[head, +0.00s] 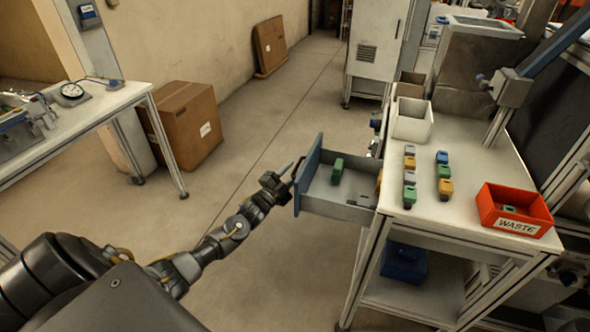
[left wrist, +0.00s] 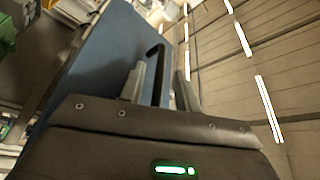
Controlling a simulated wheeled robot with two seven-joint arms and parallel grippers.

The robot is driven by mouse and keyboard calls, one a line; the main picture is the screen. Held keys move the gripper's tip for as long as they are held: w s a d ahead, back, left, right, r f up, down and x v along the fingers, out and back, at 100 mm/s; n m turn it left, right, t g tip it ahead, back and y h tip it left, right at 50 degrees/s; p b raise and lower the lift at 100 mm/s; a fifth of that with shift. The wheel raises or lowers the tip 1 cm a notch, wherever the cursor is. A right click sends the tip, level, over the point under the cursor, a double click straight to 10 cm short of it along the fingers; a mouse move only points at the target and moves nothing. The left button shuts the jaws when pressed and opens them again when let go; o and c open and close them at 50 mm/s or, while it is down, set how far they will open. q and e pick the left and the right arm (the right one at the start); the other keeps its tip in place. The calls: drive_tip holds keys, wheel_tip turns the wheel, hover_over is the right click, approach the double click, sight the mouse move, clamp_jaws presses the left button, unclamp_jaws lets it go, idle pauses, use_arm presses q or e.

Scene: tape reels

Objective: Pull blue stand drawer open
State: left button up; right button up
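The drawer with the blue front (head: 308,174) stands pulled out to the left from under the white worktop. Its grey inside shows, with a green block (head: 337,171) in it and part of a yellow piece near the worktop edge. My left gripper (head: 286,175) is at the outer side of the blue front. In the left wrist view the blue front (left wrist: 112,55) fills the middle. A dark upright handle (left wrist: 157,72) lies between the two grey fingers, which stand apart with gaps visible beside it. My right gripper is not in view.
The worktop (head: 432,222) carries several small coloured blocks, a white bin (head: 413,121) and a red WASTE bin (head: 516,211). A blue container (head: 404,264) sits on the shelf below. Floor left of the drawer is clear up to a cardboard box (head: 186,127).

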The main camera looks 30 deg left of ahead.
use_arm(q)
drive_tip(key=d+v, duration=0.1)
drive_tip(key=v, duration=0.7)
drive_tip(key=shift+s+a+b, duration=0.35)
drive_tip(key=shift+a+b, duration=0.05)
drive_tip(key=shift+a, duration=0.1)
drive_tip(key=shift+f, duration=0.1)
